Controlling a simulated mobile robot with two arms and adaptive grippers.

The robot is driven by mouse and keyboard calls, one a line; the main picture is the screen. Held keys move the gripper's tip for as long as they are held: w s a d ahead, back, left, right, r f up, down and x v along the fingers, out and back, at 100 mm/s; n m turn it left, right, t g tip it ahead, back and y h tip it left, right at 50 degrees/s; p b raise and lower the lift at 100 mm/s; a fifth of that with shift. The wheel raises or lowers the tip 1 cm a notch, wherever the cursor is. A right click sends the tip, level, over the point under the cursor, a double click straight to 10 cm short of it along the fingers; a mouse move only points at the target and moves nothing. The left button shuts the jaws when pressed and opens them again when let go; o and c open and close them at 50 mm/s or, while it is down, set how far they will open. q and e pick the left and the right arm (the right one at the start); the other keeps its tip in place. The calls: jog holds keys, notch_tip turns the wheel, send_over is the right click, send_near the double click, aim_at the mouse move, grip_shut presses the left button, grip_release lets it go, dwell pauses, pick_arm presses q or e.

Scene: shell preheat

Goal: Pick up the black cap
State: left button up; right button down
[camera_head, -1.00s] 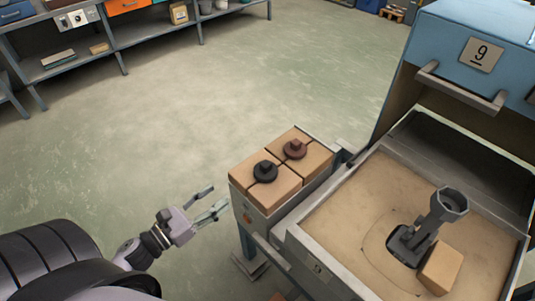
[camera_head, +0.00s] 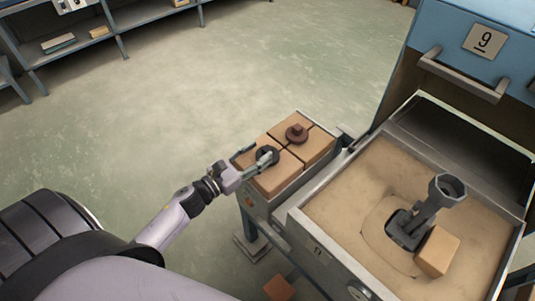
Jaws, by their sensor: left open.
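The black cap (camera_head: 268,152) sits on the tan blocks in a small tray at the side of the sand-filled box. My left gripper (camera_head: 257,154) is open at the cap, with its fingers on either side of it in the picture. One finger partly covers the cap, and I cannot tell whether the fingers touch it. A brown cap (camera_head: 297,133) sits on the blocks just behind and to the right. My right gripper is out of view.
The sand box (camera_head: 345,158) at the right holds a grey funnel-topped piece (camera_head: 429,207) and a tan block (camera_head: 437,251). A blue hooded unit (camera_head: 440,42) marked 9 stands behind. Shelves (camera_head: 90,42) line the back left.

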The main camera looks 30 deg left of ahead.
aim_at(264, 151)
pick_arm(q)
jog(key=x, duration=0.4)
jog(key=shift+d+f, duration=0.2)
jog(key=shift+f, duration=0.1)
jog(key=shift+c, duration=0.3)
grip_shut()
